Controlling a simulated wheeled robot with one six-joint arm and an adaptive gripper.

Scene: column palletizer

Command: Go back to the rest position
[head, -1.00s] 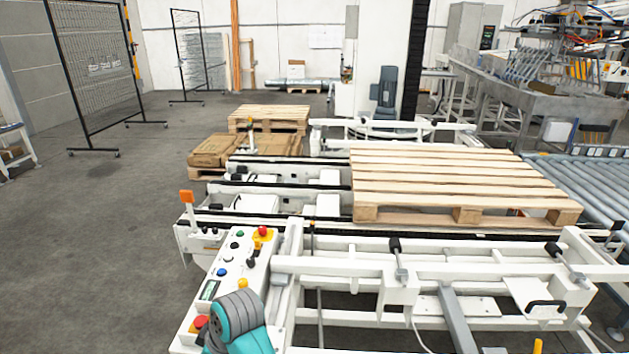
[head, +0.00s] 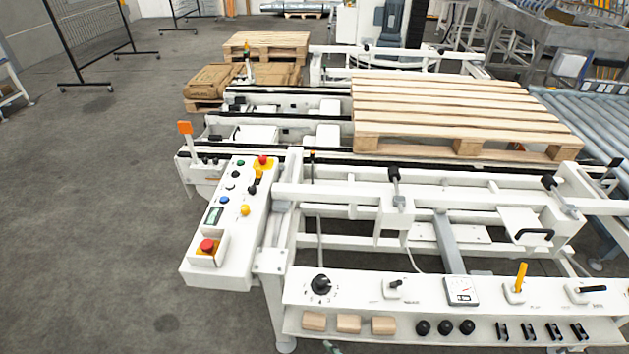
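The white control box (head: 235,222) stands unobstructed at the left end of the conveyor frame, with a red emergency button (head: 208,246), a small display and several coloured buttons on top. In front of it runs a white panel (head: 420,291) with a black dial (head: 321,285), a gauge (head: 461,291), a yellow lever (head: 520,278) and a black-handled lever (head: 592,289).
A wooden pallet (head: 455,112) lies on the conveyor. More pallets (head: 266,44) and brown sacks (head: 215,80) are behind it at left. A roller conveyor (head: 590,125) runs along the right. Mesh fence panels stand at the back left. The grey floor (head: 95,220) at left is clear.

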